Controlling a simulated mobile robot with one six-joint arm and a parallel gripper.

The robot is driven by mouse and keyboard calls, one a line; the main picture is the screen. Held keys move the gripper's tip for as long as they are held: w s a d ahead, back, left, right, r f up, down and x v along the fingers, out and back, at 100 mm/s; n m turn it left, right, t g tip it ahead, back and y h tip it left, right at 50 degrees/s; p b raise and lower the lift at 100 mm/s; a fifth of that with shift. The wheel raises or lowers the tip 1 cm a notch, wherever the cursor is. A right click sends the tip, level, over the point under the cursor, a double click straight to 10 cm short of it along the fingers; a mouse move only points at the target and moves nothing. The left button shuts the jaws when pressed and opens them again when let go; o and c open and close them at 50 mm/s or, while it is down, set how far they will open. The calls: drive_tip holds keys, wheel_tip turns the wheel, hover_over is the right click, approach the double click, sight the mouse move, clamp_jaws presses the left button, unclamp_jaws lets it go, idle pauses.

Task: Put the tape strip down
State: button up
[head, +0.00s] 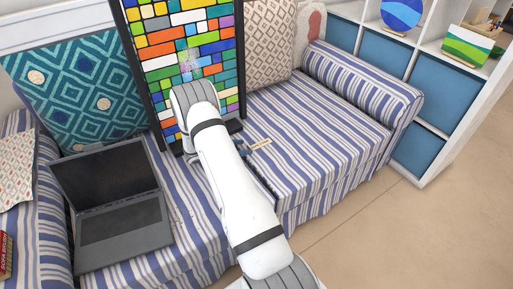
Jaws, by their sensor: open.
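A small beige strip, which looks like the tape strip (261,144), lies on the blue-and-white striped sofa seat (310,130), just right of my white arm in the head view. A small dark part of my gripper (245,150) shows at the strip's left end. The rest of my gripper is hidden behind my forearm. My gripper is open. Whether a fingertip still touches the strip cannot be told at this size.
A multicoloured glass panel (190,45) in a dark frame stands upright behind my arm. An open laptop (125,225) sits on the seat at left. Cushions (268,45) lean on the back. A striped bolster (365,85) lies right. The right seat is mostly clear.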

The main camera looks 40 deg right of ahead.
sight(260, 143)
drive_tip(key=shift+x, duration=1.2)
drive_tip(key=shift+c, duration=0.4)
clamp_jaws()
